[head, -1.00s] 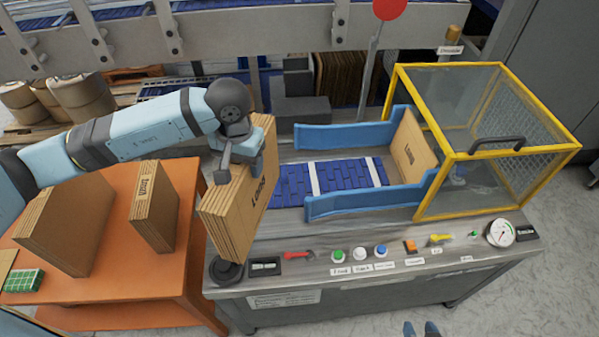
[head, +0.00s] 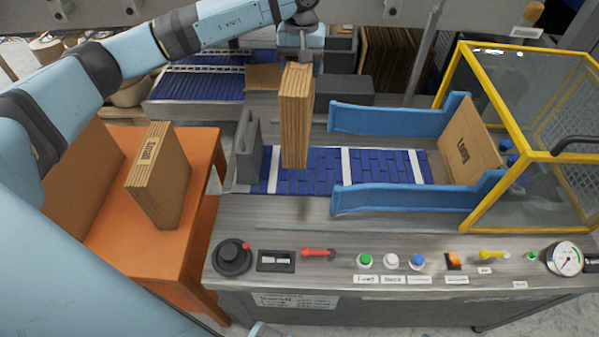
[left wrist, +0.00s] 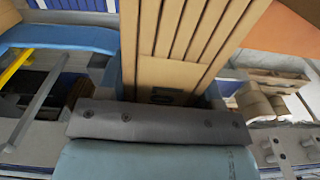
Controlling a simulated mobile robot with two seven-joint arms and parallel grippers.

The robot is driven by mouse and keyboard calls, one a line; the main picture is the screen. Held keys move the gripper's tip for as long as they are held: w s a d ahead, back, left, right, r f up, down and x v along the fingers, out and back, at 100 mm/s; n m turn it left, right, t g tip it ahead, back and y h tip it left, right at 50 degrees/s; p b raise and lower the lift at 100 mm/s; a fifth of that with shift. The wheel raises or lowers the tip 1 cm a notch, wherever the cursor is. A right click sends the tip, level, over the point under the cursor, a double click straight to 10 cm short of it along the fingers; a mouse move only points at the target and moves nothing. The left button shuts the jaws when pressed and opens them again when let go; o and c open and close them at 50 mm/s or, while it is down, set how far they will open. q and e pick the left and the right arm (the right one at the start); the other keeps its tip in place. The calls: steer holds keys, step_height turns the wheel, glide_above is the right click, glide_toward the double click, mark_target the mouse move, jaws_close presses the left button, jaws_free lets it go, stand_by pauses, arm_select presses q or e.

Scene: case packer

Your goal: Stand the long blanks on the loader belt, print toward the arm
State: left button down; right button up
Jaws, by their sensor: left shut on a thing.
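My left gripper (head: 302,52) is shut on the top of a stack of long blanks (head: 296,118). The stack hangs upright, edges toward the head camera, over the left part of the blue loader belt (head: 322,172); I cannot tell if its bottom touches. Its printed face is turned out of sight in the head view. In the left wrist view the held stack (left wrist: 185,40) shows layered edges and a partly hidden dark mark. Another long blank (head: 468,140) stands at the belt's right end, "Long" print facing left.
Blue side guides (head: 388,120) flank the belt's right part, and a grey upright plate (head: 247,145) stands at its left end. A yellow-framed guard (head: 455,95) is at right. The orange table (head: 190,235) holds a marked smaller stack (head: 160,175) and a larger stack (head: 88,180).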

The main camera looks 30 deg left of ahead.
arm_select(q)
steer(key=shift+n, duration=0.4)
steer(key=f, duration=0.4)
steer(key=w+f+p, duration=0.1)
steer(key=f, duration=0.4)
steer(key=a+f+p, duration=0.1)
steer(key=f, duration=0.4)
steer(key=shift+w+a+f, duration=0.1)
steer(key=shift+w+f, duration=0.05)
step_height(320, 180, down, 4)
steer(key=shift+r, duration=0.1)
steer(key=shift+f, duration=0.25)
steer(key=shift+f, duration=0.2)
steer(key=shift+c, duration=1.4)
jaws_free()
steer(key=shift+r, duration=0.1)
